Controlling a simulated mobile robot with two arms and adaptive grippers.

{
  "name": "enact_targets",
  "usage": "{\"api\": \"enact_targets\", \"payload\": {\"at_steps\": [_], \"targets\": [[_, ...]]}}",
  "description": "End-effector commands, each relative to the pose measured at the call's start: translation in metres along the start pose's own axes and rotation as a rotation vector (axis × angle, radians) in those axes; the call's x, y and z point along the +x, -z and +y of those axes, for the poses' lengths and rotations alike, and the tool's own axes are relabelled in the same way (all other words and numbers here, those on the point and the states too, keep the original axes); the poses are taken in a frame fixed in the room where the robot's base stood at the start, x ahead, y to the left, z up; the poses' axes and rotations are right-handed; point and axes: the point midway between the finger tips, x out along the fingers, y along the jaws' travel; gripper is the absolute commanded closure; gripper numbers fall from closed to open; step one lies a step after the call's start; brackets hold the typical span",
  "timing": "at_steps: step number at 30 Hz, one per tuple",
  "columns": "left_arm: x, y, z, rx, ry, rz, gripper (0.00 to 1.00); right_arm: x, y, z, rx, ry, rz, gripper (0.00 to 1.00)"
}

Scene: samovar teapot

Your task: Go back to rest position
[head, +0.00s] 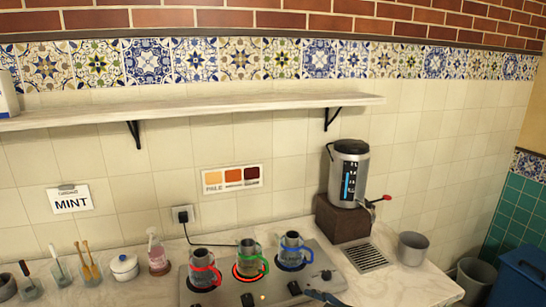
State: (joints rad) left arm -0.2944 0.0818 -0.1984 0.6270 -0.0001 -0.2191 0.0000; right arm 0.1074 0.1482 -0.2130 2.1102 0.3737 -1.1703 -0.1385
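The burner under the green-handled one glows red. A silver and black samovar (349,175) with a red-handled tap sits on a brown block at the right of the counter. A small dark part (324,297) shows at the bottom edge by the hob's front right, perhaps a tip of my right gripper; its fingers cannot be made out. My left gripper is not in view.
A drain grate (366,257) and metal pot (412,248) are right. A shelf (190,102) spans the wall above. A bin (474,280) stands beyond the counter.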

Motion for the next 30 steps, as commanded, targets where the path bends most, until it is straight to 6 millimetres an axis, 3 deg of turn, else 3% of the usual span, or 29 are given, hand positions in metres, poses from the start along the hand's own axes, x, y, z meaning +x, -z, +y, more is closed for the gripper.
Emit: {"api": "enact_targets", "payload": {"at_steps": [8,12,15,21,27,30], "targets": [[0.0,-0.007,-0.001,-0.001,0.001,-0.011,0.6,-0.035,-0.11,-0.007,0.072,-0.059,-0.217,0.45],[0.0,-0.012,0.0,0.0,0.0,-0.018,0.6,-0.072,-0.177,-0.012,0.119,-0.109,-0.365,0.45],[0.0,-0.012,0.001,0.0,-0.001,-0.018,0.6,-0.098,-0.214,-0.015,0.148,-0.142,-0.454,0.45],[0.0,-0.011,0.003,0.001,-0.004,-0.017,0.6,-0.147,-0.267,-0.021,0.192,-0.2,-0.599,0.45],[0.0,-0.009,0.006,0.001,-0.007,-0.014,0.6,-0.19,-0.306,-0.026,0.227,-0.25,-0.718,0.45],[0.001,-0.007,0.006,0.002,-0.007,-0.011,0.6,-0.167,-0.322,-0.023,0.225,-0.244,-0.72,0.45]]}}
